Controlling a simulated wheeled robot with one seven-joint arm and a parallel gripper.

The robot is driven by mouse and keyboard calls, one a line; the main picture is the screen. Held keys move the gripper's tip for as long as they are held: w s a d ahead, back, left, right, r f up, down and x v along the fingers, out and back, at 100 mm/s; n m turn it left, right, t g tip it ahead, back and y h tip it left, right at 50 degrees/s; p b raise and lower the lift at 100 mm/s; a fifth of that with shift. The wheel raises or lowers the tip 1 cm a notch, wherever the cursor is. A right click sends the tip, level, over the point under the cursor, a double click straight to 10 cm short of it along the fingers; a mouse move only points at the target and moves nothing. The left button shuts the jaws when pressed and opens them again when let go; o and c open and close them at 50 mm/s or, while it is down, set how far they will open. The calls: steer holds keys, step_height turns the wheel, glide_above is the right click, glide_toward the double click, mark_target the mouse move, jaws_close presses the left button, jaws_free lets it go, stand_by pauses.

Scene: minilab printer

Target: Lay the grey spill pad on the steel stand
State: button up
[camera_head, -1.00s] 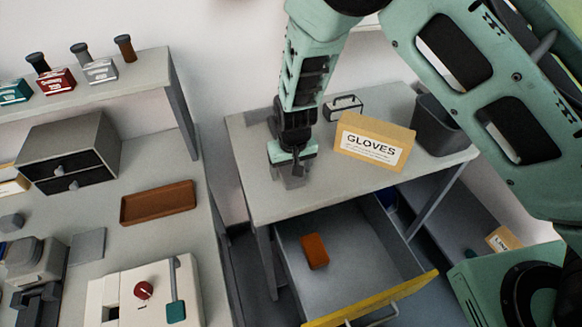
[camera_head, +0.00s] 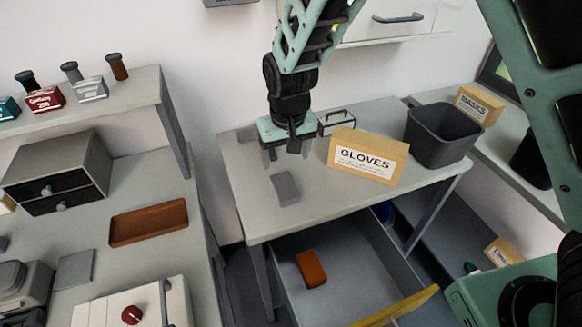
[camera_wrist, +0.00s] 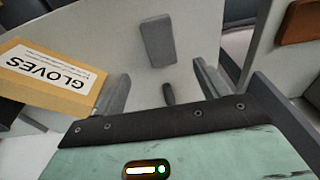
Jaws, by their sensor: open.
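The grey spill pad (camera_head: 285,188) is a small flat grey rectangle. It lies flat on the grey top of a table-like stand (camera_head: 330,205) that has an open drawer, and I take this to be the steel stand. The pad also shows whole in the wrist view (camera_wrist: 158,42), ahead of the fingers and apart from them. My gripper (camera_head: 287,157) is open and empty, a little above and behind the pad. In the wrist view its two fingers (camera_wrist: 160,80) are spread with the grey top between them.
A gloves box (camera_head: 367,156), a small case (camera_head: 337,122) and a dark bin (camera_head: 443,135) share the stand's top. Its yellow-fronted drawer (camera_head: 400,308) is pulled out, with an orange-brown block (camera_head: 311,268) inside. A left bench holds a brown tray (camera_head: 148,222) and a flat grey square (camera_head: 74,269).

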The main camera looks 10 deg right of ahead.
steer(key=shift+s+r, duration=0.1)
steer(key=shift+r, duration=0.15)
steer(key=s+d+r+n, duration=0.2)
steer(key=s+r, duration=0.1)
steer(key=s, duration=0.5)
steer(key=s+d+r+n+g, duration=0.1)
steer(key=s+r, duration=0.3)
steer(key=s, duration=0.5)
steer(key=s+d+r+n, duration=0.2)
steer(key=s+d+r, duration=0.2)
steer(key=s, duration=0.5)
steer(key=shift+n, duration=0.3)
